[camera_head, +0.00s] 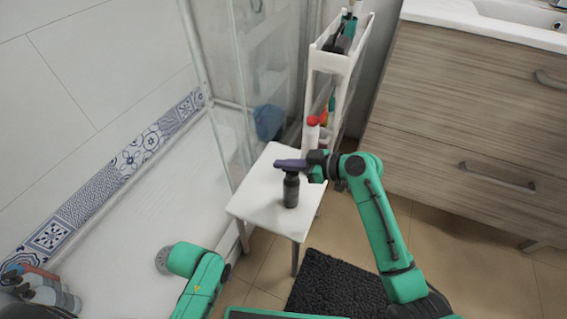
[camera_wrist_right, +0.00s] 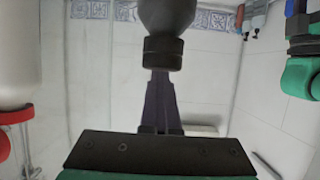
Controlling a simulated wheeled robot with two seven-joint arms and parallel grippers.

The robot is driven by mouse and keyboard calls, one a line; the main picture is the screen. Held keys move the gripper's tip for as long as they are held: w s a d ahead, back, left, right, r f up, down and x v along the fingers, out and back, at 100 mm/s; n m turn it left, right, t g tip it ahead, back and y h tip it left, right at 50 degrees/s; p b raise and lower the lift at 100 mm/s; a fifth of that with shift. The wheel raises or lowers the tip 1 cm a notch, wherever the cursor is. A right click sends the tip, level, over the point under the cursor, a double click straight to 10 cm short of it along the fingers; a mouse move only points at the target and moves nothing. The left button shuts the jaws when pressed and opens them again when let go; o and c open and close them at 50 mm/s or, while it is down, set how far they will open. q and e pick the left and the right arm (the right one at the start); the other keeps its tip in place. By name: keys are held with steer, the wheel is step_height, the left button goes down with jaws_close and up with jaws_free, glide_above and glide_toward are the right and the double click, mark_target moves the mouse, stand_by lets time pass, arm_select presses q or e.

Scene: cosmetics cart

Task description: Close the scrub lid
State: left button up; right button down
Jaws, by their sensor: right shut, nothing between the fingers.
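A dark bottle (camera_head: 291,190), probably the scrub, stands upright on the white stool (camera_head: 255,205). In the right wrist view the bottle (camera_wrist_right: 167,12) appears upside down, with its black lid (camera_wrist_right: 163,52) below it in the picture. My right gripper (camera_head: 280,163) reaches in from the right, with its purple fingers together across the bottle's top. In the right wrist view its fingers (camera_wrist_right: 160,85) are shut and empty, their tips at the lid; whether they touch it is unclear. The fingers hide part of the lid, and I cannot tell whether it is closed. My left gripper is not visible.
A narrow white cart (camera_head: 343,62) with bottles stands behind the stool. A white bottle with a red cap (camera_head: 313,121) is close behind the stool's far edge. The glass shower screen (camera_head: 232,70) is at left, a wooden cabinet (camera_head: 470,110) at right. A dark mat (camera_head: 335,287) lies in front.

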steer(key=c, duration=1.5)
jaws_free()
steer(key=o, duration=0.7)
steer(key=shift+d+r, duration=0.15)
steer(key=shift+d, duration=0.1)
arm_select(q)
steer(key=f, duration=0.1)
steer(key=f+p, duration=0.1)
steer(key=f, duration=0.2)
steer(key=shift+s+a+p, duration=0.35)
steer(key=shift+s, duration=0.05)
arm_select(e)
steer(key=v, duration=1.4)
steer(key=shift+s, duration=0.15)
